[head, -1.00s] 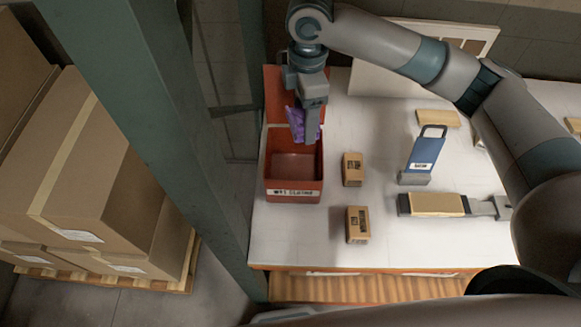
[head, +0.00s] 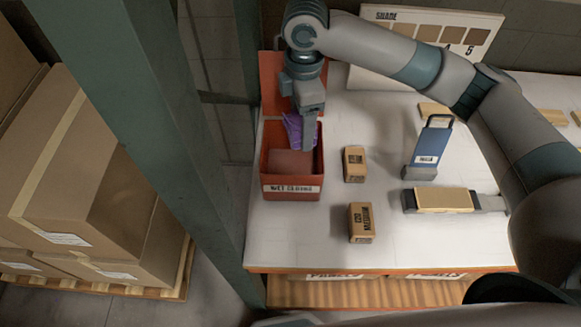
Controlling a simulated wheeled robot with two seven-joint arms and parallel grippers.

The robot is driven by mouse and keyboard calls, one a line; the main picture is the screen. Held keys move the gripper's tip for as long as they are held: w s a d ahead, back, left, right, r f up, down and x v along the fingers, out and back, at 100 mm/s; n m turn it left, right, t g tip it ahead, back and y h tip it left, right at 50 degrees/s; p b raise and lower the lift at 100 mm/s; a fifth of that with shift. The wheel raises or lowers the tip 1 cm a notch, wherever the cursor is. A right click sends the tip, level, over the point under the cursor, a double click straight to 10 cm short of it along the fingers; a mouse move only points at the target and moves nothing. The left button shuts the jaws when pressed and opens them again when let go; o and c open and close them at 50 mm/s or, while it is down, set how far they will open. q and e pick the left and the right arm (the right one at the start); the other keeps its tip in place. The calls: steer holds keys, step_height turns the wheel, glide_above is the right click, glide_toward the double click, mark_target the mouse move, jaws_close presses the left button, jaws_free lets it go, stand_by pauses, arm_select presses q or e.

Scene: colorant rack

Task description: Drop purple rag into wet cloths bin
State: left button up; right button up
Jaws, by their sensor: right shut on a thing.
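The purple rag (head: 294,130) hangs from my right gripper (head: 307,143), which is shut on it. The gripper points down over the back part of the open red wet cloths bin (head: 291,192). The bin's label faces the front and its lid stands up behind. The rag's lower end appears at or just inside the bin opening; I cannot tell its exact height. Part of the rag is hidden by the gripper fingers. My left gripper is not in view.
Two small cardboard boxes (head: 354,164) (head: 361,222) stand right of the bin on the white table (head: 300,235). A blue handled tool (head: 428,150) and a tan block on a grey holder (head: 443,200) are further right. A green post (head: 190,160) rises left of the table.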

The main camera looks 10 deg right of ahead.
steer(key=shift+f, duration=0.1)
steer(key=o, duration=1.2)
steer(key=shift+r+b, duration=0.35)
steer(key=shift+r, duration=0.45)
steer(key=shift+r+b, duration=1.75)
steer(key=shift+r, duration=6.15)
